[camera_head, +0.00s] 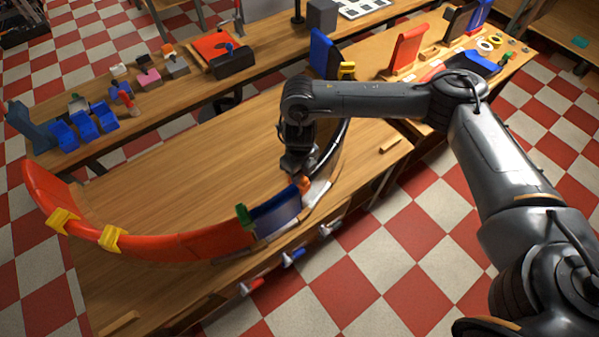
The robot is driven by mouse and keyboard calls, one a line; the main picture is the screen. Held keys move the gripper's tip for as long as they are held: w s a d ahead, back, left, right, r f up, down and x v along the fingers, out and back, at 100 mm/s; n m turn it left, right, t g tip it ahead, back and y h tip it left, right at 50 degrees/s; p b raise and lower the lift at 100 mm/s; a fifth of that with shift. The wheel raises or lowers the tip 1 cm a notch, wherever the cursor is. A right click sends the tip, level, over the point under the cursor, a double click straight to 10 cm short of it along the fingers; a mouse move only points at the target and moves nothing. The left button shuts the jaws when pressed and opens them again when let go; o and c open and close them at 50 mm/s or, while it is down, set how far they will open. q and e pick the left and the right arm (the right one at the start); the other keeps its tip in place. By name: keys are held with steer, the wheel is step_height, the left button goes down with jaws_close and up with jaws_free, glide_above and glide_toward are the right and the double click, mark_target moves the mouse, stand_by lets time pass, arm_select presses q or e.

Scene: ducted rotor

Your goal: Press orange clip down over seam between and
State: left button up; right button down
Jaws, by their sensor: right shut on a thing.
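A curved duct wall stands on the wooden workbench (190,150). It has a long red segment (190,245), a short blue segment (277,212), a white segment (318,190) and a dark segment (338,150) behind my arm. My right gripper (302,178) points down and is shut on the small orange clip (305,185). The clip is at the top edge where the blue and white segments meet. I cannot tell whether it is seated on the seam. The gripper hides part of it. My left gripper is out of view.
A green clip (243,216) sits near the red-blue joint. Yellow clips (112,239) sit on the red segment. Screwdriver-like tools (293,257) hang along the bench's front edge. Another bench behind holds blue bins (83,126) and blocks. The bench inside the curve is clear.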

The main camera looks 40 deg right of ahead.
steer(key=shift+f, duration=0.15)
steer(key=c, duration=0.9)
jaws_free()
steer(key=shift+o, duration=0.2)
step_height(320, 180, up, 9)
steer(key=shift+f+p, duration=0.1)
steer(key=shift+p, duration=0.5)
steer(key=shift+r, duration=1)
